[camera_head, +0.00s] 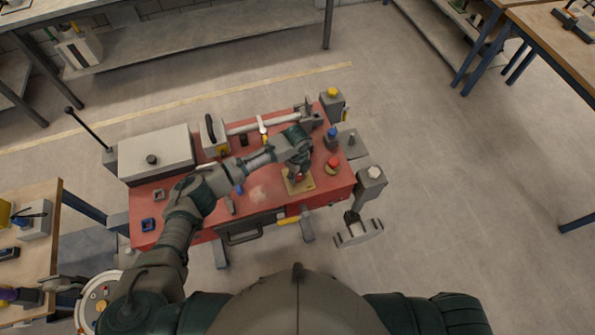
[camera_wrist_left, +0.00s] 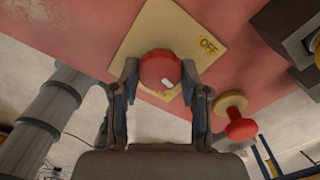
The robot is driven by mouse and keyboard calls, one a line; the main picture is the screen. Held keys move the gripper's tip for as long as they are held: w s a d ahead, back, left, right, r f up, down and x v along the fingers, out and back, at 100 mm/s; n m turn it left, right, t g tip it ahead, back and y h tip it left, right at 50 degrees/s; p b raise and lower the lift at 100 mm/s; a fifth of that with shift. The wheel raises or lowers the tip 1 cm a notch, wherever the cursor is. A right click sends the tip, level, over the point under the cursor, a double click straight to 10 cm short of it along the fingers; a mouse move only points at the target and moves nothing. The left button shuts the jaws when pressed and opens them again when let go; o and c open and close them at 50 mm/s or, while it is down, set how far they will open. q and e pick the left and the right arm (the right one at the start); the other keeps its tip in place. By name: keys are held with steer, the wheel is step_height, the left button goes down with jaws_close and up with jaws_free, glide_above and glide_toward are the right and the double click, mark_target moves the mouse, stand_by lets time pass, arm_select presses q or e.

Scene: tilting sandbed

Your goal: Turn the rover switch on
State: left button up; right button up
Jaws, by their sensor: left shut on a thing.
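The rover switch is a round red knob (camera_wrist_left: 156,66) with a white mark, on a square yellow plate (camera_wrist_left: 190,25) printed "OFF", in the left wrist view. In the head view the plate (camera_head: 298,187) lies on the red panel's front right part. My left gripper (camera_wrist_left: 160,82) has a finger on each side of the knob and is shut on it. In the head view my left gripper (camera_head: 299,168) comes down over the plate and mostly hides the knob. My right gripper is not in view.
A red mushroom button (camera_head: 333,164) stands right of the plate; it also shows in the wrist view (camera_wrist_left: 240,125). A blue knob (camera_head: 332,133) and grey blocks sit along the right edge. A grey box (camera_head: 155,155) covers the back left. Open floor (camera_head: 450,200) lies to the right.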

arm_select(q)
steer(key=m, duration=0.3)
steer(key=shift+w+r+p, duration=0.1)
steer(key=shift+p, duration=0.2)
steer(key=shift+m, duration=1.7)
steer(key=shift+w, duration=0.1)
steer(key=o, duration=1.1)
steer(key=shift+o, duration=0.2)
step_height(320, 180, up, 12)
